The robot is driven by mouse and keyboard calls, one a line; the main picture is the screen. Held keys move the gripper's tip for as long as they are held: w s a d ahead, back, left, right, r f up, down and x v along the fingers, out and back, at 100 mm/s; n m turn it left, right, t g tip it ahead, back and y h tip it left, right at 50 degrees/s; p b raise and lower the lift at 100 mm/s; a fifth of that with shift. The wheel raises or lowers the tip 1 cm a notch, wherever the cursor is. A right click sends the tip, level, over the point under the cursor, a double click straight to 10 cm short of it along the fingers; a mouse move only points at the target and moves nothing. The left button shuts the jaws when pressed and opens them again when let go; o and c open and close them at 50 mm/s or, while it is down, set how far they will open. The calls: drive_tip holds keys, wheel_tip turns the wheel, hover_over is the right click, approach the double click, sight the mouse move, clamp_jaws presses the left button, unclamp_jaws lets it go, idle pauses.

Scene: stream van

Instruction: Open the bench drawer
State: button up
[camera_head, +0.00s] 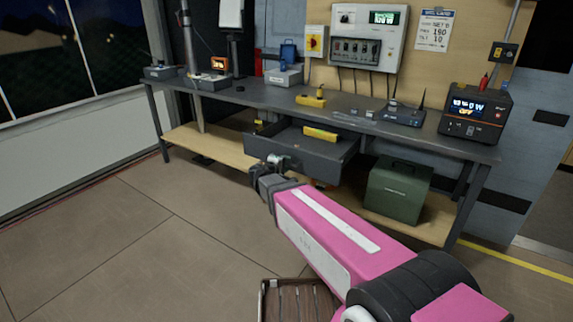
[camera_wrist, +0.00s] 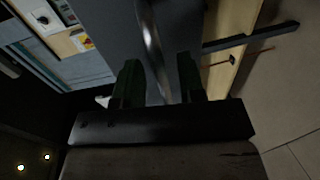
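The dark grey bench drawer (camera_head: 312,162) is pulled out from under the workbench, and its inside shows from above. A yellow object (camera_head: 320,134) shows at its opening. My gripper (camera_head: 267,164) is at the drawer front, by the metal handle (camera_head: 275,158). In the wrist view the shiny handle bar (camera_wrist: 152,45) passes between the two dark fingers of my gripper (camera_wrist: 158,80). The fingers stand apart with a gap visible on both sides of the bar. The head view hides the fingertips' contact with the handle.
The workbench (camera_head: 235,94) carries a power unit (camera_head: 474,112), a router (camera_head: 400,115) and several small devices. A green case (camera_head: 398,188) stands on the lower shelf, right of the drawer. A slatted crate (camera_head: 290,300) is at the bottom. Floor at left is clear.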

drive_tip(key=v, duration=0.9)
drive_tip(key=shift+s, duration=0.2)
drive_tip(key=shift+a, duration=0.1)
drive_tip(key=s+d+f+m+g+y, duration=0.4)
drive_tip(key=d+f, duration=0.4)
drive_tip(key=d, duration=0.2)
drive_tip(key=s+d+f+m+g+y, duration=0.5)
drive_tip(key=s+d+f+m+g, duration=0.1)
drive_tip(key=s+d+f+g, duration=0.1)
drive_tip(key=shift+s+d+f+m+g, duration=0.4)
drive_tip(key=shift+s+d+g, duration=0.4)
drive_tip(key=shift+d, duration=0.6)
